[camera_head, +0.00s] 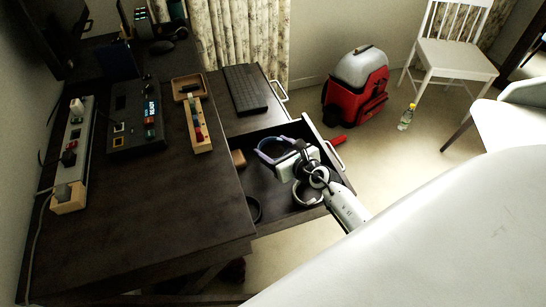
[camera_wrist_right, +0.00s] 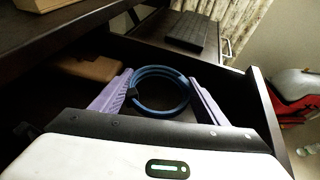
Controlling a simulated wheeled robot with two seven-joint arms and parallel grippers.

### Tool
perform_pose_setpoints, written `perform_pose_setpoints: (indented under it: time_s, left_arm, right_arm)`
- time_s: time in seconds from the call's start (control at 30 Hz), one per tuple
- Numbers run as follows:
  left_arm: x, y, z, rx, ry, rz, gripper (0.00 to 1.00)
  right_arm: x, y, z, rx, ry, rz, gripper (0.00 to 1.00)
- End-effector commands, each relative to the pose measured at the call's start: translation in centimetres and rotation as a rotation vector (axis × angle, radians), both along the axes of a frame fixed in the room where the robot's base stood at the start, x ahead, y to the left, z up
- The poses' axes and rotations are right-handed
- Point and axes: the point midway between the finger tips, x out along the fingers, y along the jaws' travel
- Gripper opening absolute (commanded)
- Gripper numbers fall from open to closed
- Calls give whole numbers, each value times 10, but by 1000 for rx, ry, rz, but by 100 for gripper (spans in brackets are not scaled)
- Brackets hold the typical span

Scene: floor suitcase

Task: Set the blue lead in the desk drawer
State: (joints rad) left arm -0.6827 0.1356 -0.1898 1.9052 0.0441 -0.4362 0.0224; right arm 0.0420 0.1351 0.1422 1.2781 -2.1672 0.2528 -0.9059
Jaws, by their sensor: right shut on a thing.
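The blue lead is a round coil (camera_wrist_right: 157,70) with a black end, seen between the lavender fingers in the right wrist view. My right gripper (camera_wrist_right: 160,84) is shut on it, inside the open desk drawer (camera_wrist_right: 258,110). In the head view the right gripper (camera_head: 270,151) reaches into the drawer (camera_head: 318,140) from the right. The lead is hard to tell from the fingers there. Whether the coil touches the drawer floor is unclear. My left gripper is not in view.
A brown block-like item (camera_head: 238,158) lies in the drawer's back left, and a dark ring (camera_head: 254,208) near its left side. A keyboard (camera_head: 250,89) lies on the surface behind. The desk top holds a wooden rack (camera_head: 199,130) and a power strip (camera_head: 72,150). A red backpack (camera_head: 357,88) stands on the floor.

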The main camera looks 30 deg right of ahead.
Motion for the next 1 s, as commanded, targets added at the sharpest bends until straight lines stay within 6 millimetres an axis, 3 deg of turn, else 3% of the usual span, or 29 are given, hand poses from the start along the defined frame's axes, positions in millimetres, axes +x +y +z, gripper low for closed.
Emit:
perform_pose_setpoints:
  time_s: [0.03, 0.1, 0.37, 0.57, 0.6, 0.67, 1.0]
  left_arm:
    - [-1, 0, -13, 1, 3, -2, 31]
    - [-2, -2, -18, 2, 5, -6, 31]
    - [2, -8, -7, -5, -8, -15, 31]
    - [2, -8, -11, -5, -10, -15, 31]
    - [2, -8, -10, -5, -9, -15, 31]
    - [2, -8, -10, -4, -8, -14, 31]
    - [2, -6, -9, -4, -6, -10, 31]
  right_arm:
    - [0, 0, -15, -1, 1, 1, 45]
    - [0, 0, -24, -1, 1, 2, 45]
    - [0, 0, -22, -1, -1, 1, 45]
    - [0, 0, -28, -1, -1, 1, 45]
    - [0, 0, -26, -1, -1, 1, 74]
    - [0, 0, -26, -1, 0, 1, 84]
    - [0, 0, -24, 0, 0, 1, 86]
